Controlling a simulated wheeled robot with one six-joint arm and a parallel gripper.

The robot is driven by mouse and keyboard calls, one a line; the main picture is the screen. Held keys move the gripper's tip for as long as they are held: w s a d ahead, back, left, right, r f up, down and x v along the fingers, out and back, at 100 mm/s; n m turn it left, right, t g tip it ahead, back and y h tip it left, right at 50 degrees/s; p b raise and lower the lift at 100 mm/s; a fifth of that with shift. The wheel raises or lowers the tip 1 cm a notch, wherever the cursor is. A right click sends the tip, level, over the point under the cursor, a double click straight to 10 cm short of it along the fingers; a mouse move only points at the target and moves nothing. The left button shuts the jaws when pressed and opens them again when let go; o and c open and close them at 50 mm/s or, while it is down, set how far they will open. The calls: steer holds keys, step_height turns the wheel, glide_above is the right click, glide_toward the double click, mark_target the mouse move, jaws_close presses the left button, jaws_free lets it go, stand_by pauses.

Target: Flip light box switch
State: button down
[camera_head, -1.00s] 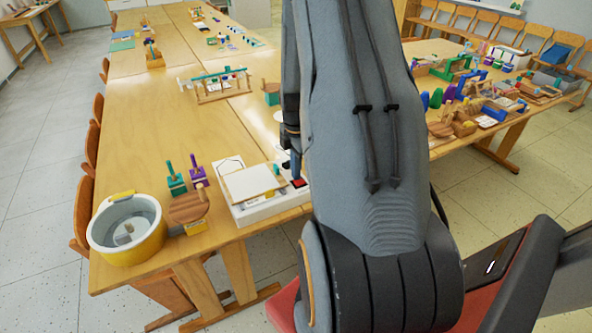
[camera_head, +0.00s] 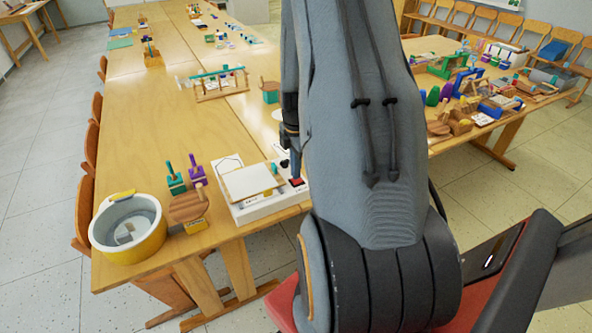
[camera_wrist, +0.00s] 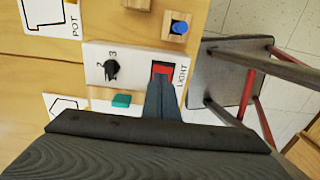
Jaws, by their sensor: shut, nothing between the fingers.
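The light box (camera_head: 262,206) is a white unit with a pale top panel near the front edge of the wooden table, left of my arm in the head view. Its red switch (camera_wrist: 162,71) sits in a dark frame beside the word LIGHT in the wrist view, and it also shows in the head view (camera_head: 297,182). A black knob (camera_wrist: 111,69) marked with numbers is to its left. My gripper (camera_wrist: 160,84) is shut and empty, its fingertips at the lower edge of the red switch. I cannot tell whether they touch it. The fingers hide part of the switch.
A yellow-and-grey round tub (camera_head: 128,228) stands left of the light box. A stool (camera_wrist: 231,75) is beside the table edge. The table's middle (camera_head: 165,115) is clear.

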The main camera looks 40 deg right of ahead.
step_height(320, 180, up, 13)
steer(key=w, duration=0.2)
steer(key=shift+w+d+r+b, duration=0.15)
steer(key=shift+w+d+b, duration=0.05)
steer(key=shift+d+b, duration=0.1)
stand_by(0.5)
steer(key=s+a+m, duration=0.3)
steer(key=a+m, duration=0.2)
steer(key=a, duration=0.4)
steer(key=s+a+r+m+t, duration=0.1)
steer(key=s+a+m, duration=0.3)
steer(key=a, duration=0.6)
steer(key=s+a+m, duration=0.3)
steer(key=a+m, duration=0.3)
steer(key=a, duration=0.3)
steer(key=shift+s+a+r+b, duration=0.2)
steer(key=shift+s+r+b, duration=0.2)
steer(key=shift+b, duration=0.05)
steer(key=shift+d+m, duration=0.1)
steer(key=shift+m, duration=0.2)
